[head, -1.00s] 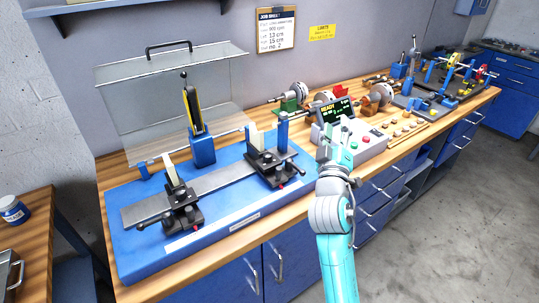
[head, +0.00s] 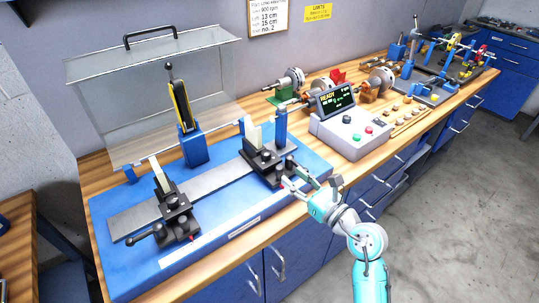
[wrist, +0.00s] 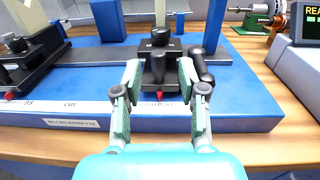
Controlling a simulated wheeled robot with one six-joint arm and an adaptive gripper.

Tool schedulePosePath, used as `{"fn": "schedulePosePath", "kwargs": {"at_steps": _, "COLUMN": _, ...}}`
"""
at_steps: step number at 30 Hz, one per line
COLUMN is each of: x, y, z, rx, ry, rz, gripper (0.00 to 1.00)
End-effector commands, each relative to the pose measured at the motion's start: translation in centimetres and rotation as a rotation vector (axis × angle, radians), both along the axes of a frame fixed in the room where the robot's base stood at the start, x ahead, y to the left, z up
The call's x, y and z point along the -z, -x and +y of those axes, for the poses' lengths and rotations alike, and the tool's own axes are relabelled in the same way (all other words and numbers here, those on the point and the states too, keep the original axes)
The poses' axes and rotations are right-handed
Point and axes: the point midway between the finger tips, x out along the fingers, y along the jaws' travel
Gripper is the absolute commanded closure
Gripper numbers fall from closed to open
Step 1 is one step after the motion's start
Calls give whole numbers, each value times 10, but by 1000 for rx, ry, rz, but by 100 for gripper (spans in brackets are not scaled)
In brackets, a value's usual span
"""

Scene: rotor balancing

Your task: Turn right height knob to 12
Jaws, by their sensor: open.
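The right support (head: 268,165) is a black block with a cream upright, standing on the grey rail of the blue base. In the wrist view it (wrist: 176,50) carries a round black knob (wrist: 160,37) on top, a black knob at the front (wrist: 157,70) and a black lever (wrist: 203,68) at the right. I cannot tell which is the height knob, and no height reading is legible. A red pointer (wrist: 160,96) sits below the front knob. My gripper (head: 289,189) is open and empty in front of the support; in the wrist view its fingers (wrist: 160,78) flank the front knob, apparently without contact.
The left support (head: 174,207) stands on the same rail (head: 215,182). A blue post (head: 281,125) rises behind the right support. A control box (head: 350,135) reading READY is to the right. A clear guard (head: 150,85) stands behind. The bench front is free.

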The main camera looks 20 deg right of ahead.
Motion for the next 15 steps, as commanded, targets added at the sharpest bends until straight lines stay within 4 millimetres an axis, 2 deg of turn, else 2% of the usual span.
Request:
{"fn": "schedulePosePath", "kwargs": {"at_steps": 5, "x": -1, "y": -20, "z": 8, "rx": -3, "ry": 0, "rz": -2, "gripper": 59}}
{"fn": "schedulePosePath", "kwargs": {"at_steps": 15, "x": -2, "y": -75, "z": 28, "rx": -2, "ry": -2, "rz": -3, "gripper": 59}}
